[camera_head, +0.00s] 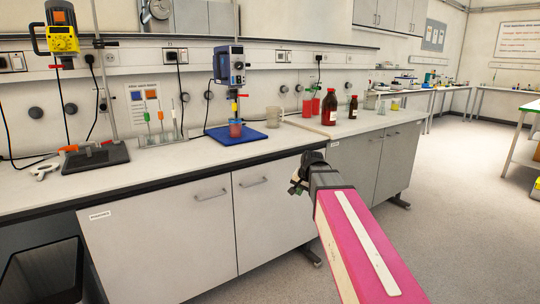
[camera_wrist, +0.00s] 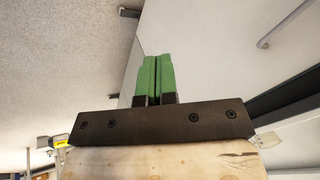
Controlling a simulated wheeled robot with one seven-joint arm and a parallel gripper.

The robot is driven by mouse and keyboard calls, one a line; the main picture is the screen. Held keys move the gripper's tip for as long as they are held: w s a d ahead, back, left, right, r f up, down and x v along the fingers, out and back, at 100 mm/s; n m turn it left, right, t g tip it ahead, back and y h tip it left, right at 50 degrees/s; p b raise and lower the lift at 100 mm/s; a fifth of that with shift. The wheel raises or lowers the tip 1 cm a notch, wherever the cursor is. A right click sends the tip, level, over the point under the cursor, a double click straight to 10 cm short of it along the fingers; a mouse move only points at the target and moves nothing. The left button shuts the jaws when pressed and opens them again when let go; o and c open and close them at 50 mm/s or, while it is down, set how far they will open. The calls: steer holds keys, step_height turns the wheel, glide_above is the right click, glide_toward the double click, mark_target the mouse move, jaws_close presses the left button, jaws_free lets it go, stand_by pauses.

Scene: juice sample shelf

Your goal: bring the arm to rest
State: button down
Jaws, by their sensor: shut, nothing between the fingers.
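My gripper (camera_wrist: 154,80) shows in the wrist view with its two green fingers pressed together and nothing between them. In the head view my gripper (camera_head: 297,184) is small and dark, at the end of my pink arm. It hangs in front of the bench cabinets, and it looks clear of the bench front. The wrist view shows pale cabinet fronts to the right and speckled floor to the left.
The white bench (camera_head: 180,165) carries a blue mat (camera_head: 236,138) with a red beaker (camera_head: 236,128), a mug (camera_head: 274,117), and brown bottles (camera_head: 329,107) to the right. A dark bin (camera_head: 45,275) stands at lower left. Open floor (camera_head: 460,190) lies to the right.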

steer(key=s+d+f+n+g+h, duration=0.1)
steer(key=s+d+f+n+g, duration=0.1)
steer(key=s+f, duration=0.7)
steer(key=s+d+f+n+g+h, duration=0.1)
steer(key=s+d+f, duration=0.3)
steer(key=s+f, duration=0.6)
step_height(320, 180, down, 3)
steer(key=shift+s+d+f+n+g, duration=0.15)
steer(key=shift+d+n+g, duration=0.15)
steer(key=shift+n+g, duration=0.5)
